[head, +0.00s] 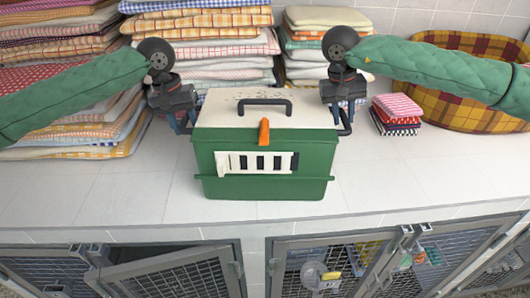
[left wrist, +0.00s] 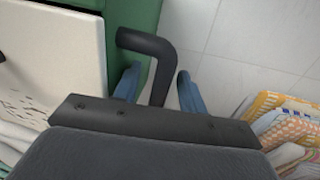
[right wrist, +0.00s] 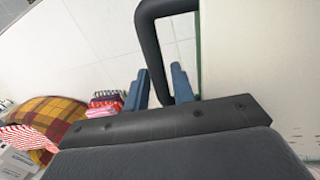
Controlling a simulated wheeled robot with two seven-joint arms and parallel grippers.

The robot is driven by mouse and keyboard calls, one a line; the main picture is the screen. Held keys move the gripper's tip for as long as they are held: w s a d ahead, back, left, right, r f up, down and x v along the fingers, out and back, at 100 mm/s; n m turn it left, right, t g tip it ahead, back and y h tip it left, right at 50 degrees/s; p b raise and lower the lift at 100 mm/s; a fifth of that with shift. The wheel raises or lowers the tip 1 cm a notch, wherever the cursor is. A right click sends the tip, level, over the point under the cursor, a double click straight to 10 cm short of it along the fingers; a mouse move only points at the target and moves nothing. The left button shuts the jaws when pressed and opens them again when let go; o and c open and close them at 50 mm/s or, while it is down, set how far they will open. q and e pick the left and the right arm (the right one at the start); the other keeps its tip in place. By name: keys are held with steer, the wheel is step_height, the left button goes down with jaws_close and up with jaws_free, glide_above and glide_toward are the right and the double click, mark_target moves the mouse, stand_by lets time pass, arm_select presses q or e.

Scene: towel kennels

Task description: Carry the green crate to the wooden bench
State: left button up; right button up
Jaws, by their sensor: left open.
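The green crate (head: 266,185) sits upright on the tiled counter, with a pale lid, a black top handle, an orange latch and a white slotted front panel. It has a black handle on each side. My left gripper (head: 183,125) is open at the crate's left handle. In the left wrist view its fingers (left wrist: 158,90) stand on either side of that handle (left wrist: 150,45), with gaps. My right gripper (head: 343,120) is at the right handle. The wooden bench is not in view.
Stacks of folded towels (head: 75,90) stand behind and left of the crate. A small folded pile (head: 397,112) and a plaid basket-like bed (head: 460,95) are at the right. Wire kennel doors (head: 165,275) are below the counter edge. The counter's front strip is clear.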

arm_select(q)
steer(key=shift+d+f, duration=0.1)
steer(key=shift+f, duration=0.55)
arm_select(e)
steer(key=shift+d+f, duration=0.15)
steer(key=shift+f, duration=0.5)
arm_select(q)
steer(key=shift+c, duration=0.2)
arm_select(e)
steer(key=shift+c, duration=0.3)
arm_select(q)
steer(key=c, duration=0.4)
arm_select(e)
steer(key=c, duration=0.3)
arm_select(q)
jaws_close()
arm_select(e)
jaws_close()
arm_select(q)
steer(key=shift+r, duration=0.1)
arm_select(e)
steer(key=shift+r, duration=0.1)
